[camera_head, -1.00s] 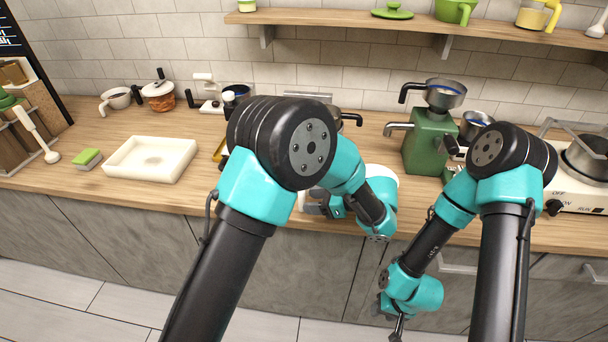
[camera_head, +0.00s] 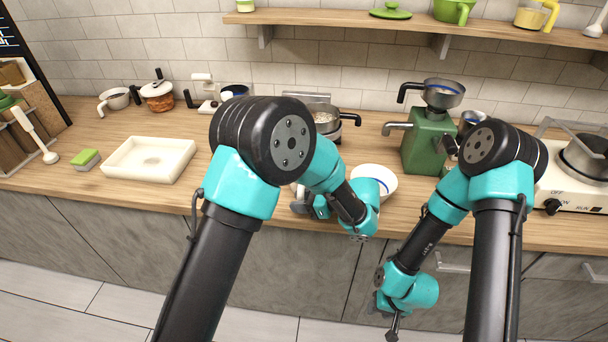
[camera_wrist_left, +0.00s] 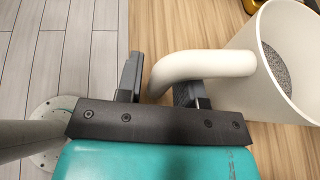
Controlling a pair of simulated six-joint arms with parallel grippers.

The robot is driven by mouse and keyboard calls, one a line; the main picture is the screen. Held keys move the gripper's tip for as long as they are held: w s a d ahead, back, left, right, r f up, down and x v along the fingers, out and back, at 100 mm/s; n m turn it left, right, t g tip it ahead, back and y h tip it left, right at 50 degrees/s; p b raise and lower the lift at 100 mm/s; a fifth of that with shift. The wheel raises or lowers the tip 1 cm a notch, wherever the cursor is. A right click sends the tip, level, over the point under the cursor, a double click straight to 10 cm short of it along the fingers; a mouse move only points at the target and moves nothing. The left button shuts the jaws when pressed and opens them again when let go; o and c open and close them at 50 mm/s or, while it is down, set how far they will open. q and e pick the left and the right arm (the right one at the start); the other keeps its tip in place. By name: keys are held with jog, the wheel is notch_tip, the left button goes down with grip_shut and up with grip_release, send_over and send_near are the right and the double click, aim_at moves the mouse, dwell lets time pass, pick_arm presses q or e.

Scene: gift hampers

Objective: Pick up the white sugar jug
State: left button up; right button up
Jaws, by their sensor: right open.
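The white sugar jug (camera_wrist_left: 302,52) stands on the wooden counter at the right of the left wrist view, with grey grainy contents inside. Its thick curved handle (camera_wrist_left: 205,65) points toward my left gripper (camera_wrist_left: 158,82). The gripper is open, with one finger on each side of the handle's bent end; I cannot tell whether either finger touches it. In the head view my left gripper (camera_head: 311,207) is low over the counter's front edge, and my arm hides most of the jug. My right gripper (camera_head: 393,328) hangs in front of the cabinets, away from the jug, open and empty.
A white bowl (camera_head: 376,177) stands right of my left gripper. A green grinder (camera_head: 427,145) and a stove (camera_head: 580,190) are further right. A pale tray (camera_head: 150,160) and a sponge (camera_head: 86,158) lie at the left. Counter between tray and left arm is clear.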

pick_arm(q)
grip_shut()
jog(key=shift+r, duration=0.2)
dwell(0.5)
notch_tip(320, 180, up, 18)
jog(key=shift+f, duration=0.25)
dwell(1.1)
dwell(0.7)
